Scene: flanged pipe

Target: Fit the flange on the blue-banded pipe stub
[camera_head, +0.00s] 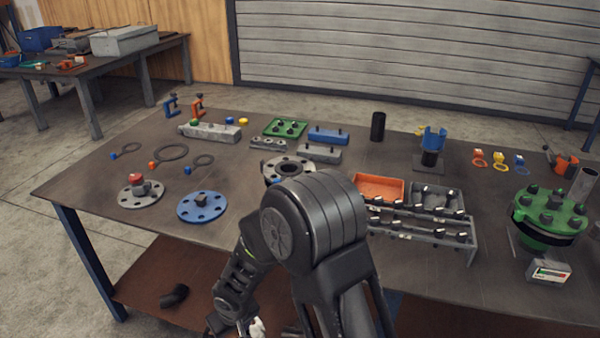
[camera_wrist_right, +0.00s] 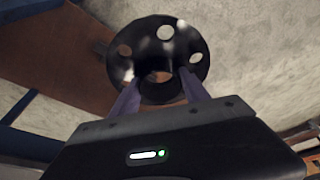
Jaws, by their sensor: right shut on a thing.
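My right gripper (camera_wrist_right: 160,84) is shut on a black flange (camera_wrist_right: 145,36) in the right wrist view. The flange is a round disc with several bolt holes and a raised central collar, and the fingers hold it at the collar. In the head view my arm covers the lower middle, and the held flange cannot be made out. A grey flanged piece with a dark bore (camera_head: 289,165) stands on the table just behind my arm. Some blue shows at its lower side, but my arm partly hides it, and I cannot tell whether it is the blue-banded stub. My left gripper is not in view.
A grey flange with a red knob (camera_head: 141,188) and a blue flange (camera_head: 202,207) lie on the table's left. An orange tray (camera_head: 378,188), a bolt rack (camera_head: 430,233) and a green flanged assembly (camera_head: 549,210) occupy the right. Floor and a brown shelf lie beneath the held flange.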

